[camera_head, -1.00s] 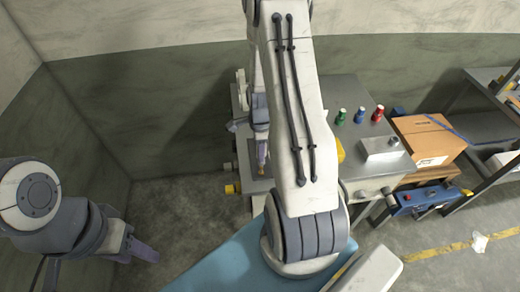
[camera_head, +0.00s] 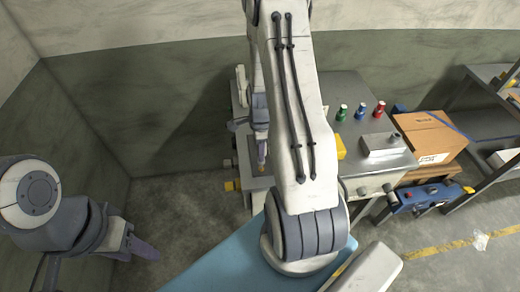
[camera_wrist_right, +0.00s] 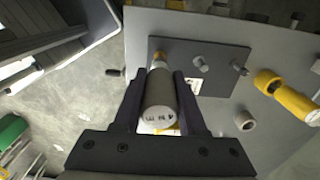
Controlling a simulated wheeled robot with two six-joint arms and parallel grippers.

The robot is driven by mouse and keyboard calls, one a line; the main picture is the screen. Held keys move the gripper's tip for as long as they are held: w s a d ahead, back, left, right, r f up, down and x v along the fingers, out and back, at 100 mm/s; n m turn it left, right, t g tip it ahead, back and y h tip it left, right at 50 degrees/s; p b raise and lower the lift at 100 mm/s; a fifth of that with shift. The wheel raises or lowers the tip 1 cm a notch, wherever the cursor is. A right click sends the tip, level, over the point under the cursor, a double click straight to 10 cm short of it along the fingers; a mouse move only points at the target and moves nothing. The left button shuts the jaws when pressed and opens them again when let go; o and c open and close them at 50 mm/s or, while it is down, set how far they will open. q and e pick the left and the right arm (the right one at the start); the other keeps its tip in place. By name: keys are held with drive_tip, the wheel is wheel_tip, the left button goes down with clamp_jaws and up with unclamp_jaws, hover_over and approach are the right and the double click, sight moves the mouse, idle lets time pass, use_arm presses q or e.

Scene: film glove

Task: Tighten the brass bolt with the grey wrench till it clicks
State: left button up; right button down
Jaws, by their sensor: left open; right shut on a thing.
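My right gripper (camera_wrist_right: 160,100) is shut on the grey wrench (camera_wrist_right: 161,103). In the right wrist view the wrench shows as a grey cylinder seen nearly end-on, with dark marks on its near face. A small brass-coloured piece (camera_wrist_right: 159,59), seemingly the brass bolt, shows at its far end, against a dark plate. I cannot tell whether the wrench is seated on it. In the head view my right gripper (camera_head: 261,145) is at the bench's left side, partly hidden by my arm. My left gripper (camera_head: 145,252) is open and empty at lower left, away from the bench.
The dark plate (camera_wrist_right: 217,63) carries several studs on the grey bench (camera_head: 345,90). A yellow tool (camera_wrist_right: 290,98) lies right of the plate. The floor at left is clear.

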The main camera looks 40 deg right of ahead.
drive_tip(key=shift+f+b, duration=0.6)
drive_tip(key=shift+f, duration=0.2)
idle(0.5)
drive_tip(key=m, duration=0.5)
drive_tip(key=shift+d+m, duration=0.1)
drive_tip(key=shift+m, duration=0.3)
drive_tip(key=m, duration=0.5)
drive_tip(key=shift+w+p, duration=0.1)
drive_tip(key=shift+p, duration=0.25)
drive_tip(key=shift+r, duration=0.15)
drive_tip(key=shift+r+p, duration=0.9)
drive_tip(key=shift+r, duration=0.1)
drive_tip(key=shift+d, duration=0.1)
